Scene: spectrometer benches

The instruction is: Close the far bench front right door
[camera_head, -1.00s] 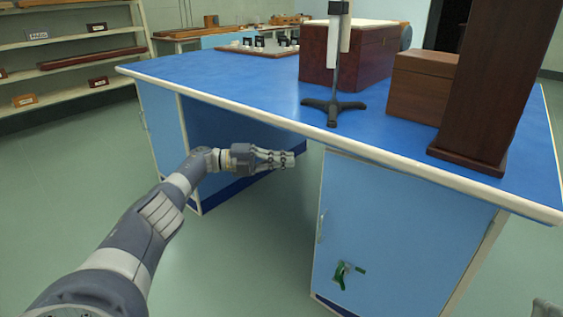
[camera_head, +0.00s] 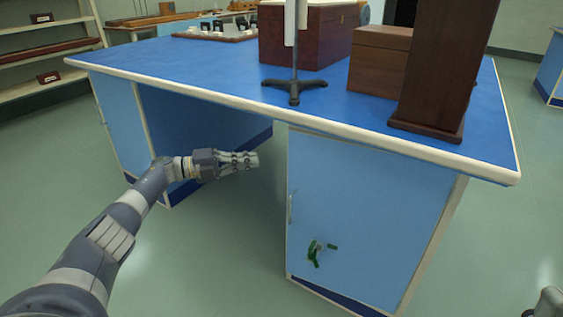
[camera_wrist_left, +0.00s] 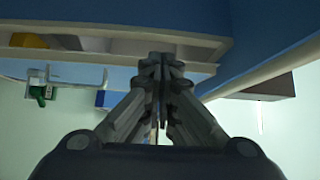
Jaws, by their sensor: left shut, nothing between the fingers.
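The bench (camera_head: 170,75) has a bright blue top with a pale edge. Its front right door (camera_head: 365,215) is a light blue panel on the right cabinet, with a thin upright handle (camera_head: 291,207) near its left edge. From this angle I cannot tell whether it sits fully shut. My left gripper (camera_head: 250,160) is shut and empty, left of the door and apart from it, in front of the open knee space. In the left wrist view its fingers (camera_wrist_left: 163,95) are together, below pale and blue bench panels.
A stand (camera_head: 295,92), wooden boxes (camera_head: 310,38) and a dark wooden column (camera_head: 440,70) stand on the bench. Shelves (camera_head: 45,52) are at the back left. The floor in front is clear.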

